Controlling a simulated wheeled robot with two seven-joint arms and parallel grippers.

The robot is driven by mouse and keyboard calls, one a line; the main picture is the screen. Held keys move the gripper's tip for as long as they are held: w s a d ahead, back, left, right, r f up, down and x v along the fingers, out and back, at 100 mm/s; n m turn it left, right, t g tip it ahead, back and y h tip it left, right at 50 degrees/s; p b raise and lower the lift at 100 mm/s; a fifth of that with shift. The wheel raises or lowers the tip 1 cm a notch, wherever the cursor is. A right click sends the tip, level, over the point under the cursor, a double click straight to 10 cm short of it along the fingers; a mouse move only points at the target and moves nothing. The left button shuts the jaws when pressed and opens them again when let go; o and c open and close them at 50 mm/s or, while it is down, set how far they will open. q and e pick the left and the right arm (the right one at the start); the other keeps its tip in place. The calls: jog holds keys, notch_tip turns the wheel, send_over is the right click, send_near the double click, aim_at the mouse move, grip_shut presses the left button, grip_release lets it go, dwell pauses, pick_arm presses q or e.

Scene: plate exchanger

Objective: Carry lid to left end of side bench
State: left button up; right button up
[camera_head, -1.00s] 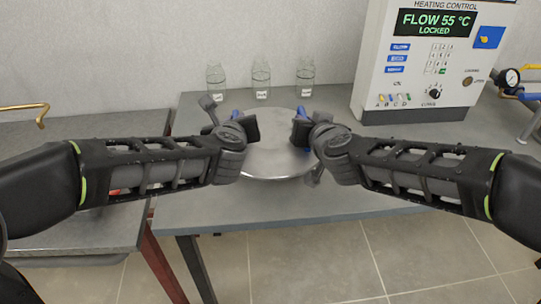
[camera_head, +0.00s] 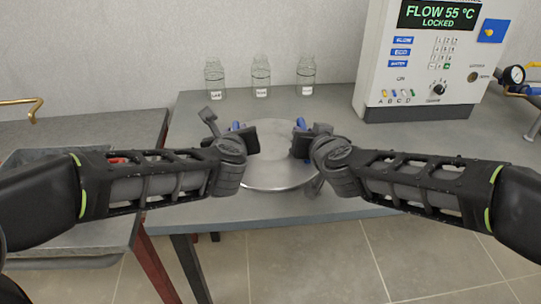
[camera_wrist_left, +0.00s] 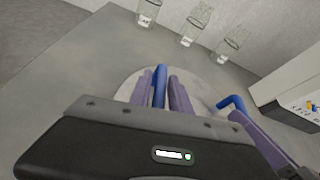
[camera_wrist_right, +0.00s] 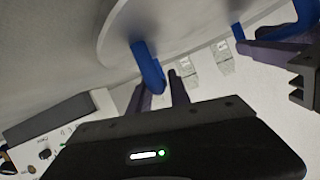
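The lid (camera_head: 280,176) is a round grey metal disc with blue handles, in front of me over the middle bench. My left gripper (camera_head: 250,138) is at its left blue handle (camera_wrist_left: 160,86), which stands between the gripper's purple fingers in the left wrist view. My right gripper (camera_head: 301,141) is at the right blue handle (camera_wrist_right: 147,66), which runs down between the fingers in the right wrist view. Both grippers look shut on their handles. The lid's underside is hidden, so its clearance above the bench is hard to tell. The side bench (camera_head: 100,128) is at the left.
Three glass bottles, left (camera_head: 215,80), middle (camera_head: 261,78) and right (camera_head: 306,76), stand behind the lid. A heating control box (camera_head: 420,60) is at the back right, beside a gauge (camera_head: 515,75). A grey tray (camera_head: 30,156) lies on the side bench, partly behind my left arm.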

pick_arm(q)
jog(key=shift+o, duration=1.1)
pick_arm(e)
jog(key=shift+o, duration=1.1)
pick_arm(q)
jog(key=v, duration=1.2)
pick_arm(e)
jog(key=v, duration=1.2)
